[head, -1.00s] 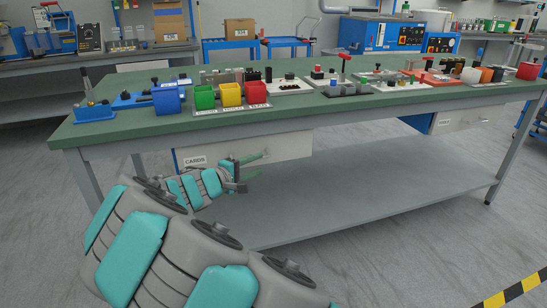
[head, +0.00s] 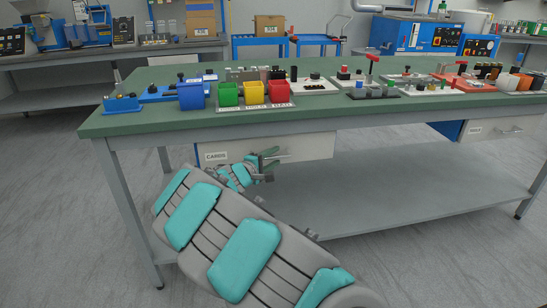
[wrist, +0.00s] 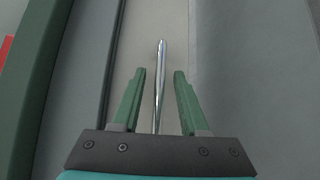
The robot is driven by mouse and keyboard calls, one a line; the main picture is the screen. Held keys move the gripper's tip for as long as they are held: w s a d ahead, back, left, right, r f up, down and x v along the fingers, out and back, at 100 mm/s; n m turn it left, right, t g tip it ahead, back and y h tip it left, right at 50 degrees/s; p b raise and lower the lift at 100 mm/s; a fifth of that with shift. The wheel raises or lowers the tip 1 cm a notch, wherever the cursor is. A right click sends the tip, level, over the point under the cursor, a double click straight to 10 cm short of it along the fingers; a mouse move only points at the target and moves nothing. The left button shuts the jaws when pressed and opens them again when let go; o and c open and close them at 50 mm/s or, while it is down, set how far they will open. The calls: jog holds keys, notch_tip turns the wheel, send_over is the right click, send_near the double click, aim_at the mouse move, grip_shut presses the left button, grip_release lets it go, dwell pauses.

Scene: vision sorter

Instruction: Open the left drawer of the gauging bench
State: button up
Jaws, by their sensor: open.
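The gauging bench has a green top (head: 350,119). Its left drawer (head: 312,147), labelled CARDS, hangs under the left part of the top and looks closed. My gripper (head: 270,158) is in front of this drawer at its bar handle (head: 284,157). In the wrist view the chrome handle (wrist: 161,75) lies between the two green fingers of my gripper (wrist: 158,85), which are apart on either side of it with gaps. My arm hides part of the drawer's front in the head view.
A second drawer (head: 507,129) hangs under the right part of the bench. Colored bins and fixtures stand on the top. A lower shelf (head: 400,198) and a front left leg (head: 130,215) are near my arm. Grey floor is free in front.

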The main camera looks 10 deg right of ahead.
jog(key=shift+c, duration=0.4)
grip_shut()
dwell(1.0)
